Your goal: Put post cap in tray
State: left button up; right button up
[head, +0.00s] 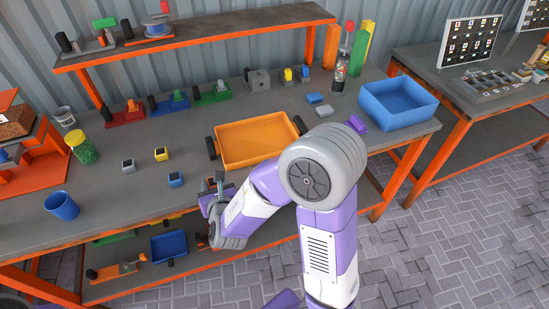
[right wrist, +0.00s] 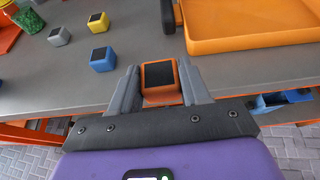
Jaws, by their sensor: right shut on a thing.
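My right gripper (right wrist: 160,88) is shut on an orange post cap (right wrist: 159,94) with a dark square top, held between its two grey fingers. In the head view this gripper (head: 212,190) is at the front edge of the workbench, left of and in front of the tray; the cap is hard to make out there. The orange tray (head: 255,142) lies on the bench, empty, with dark handles at its ends. Its corner also shows at the upper right of the right wrist view (right wrist: 250,44). My left gripper is not in view.
Grey (head: 128,166), yellow (head: 161,153) and blue (head: 175,180) caps stand on the bench left of the tray. A blue cup (head: 62,206) and green-filled jar (head: 82,147) are farther left. A blue bin (head: 398,102) stands at the right. Tools line the back.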

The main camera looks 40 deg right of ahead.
aim_at(270, 129)
jog(key=k, duration=0.45)
jog(key=u, duration=1.2)
jog(key=i, duration=0.8)
jog(key=z, duration=2)
jog(key=i, duration=0.5)
jog(key=u, duration=0.05)
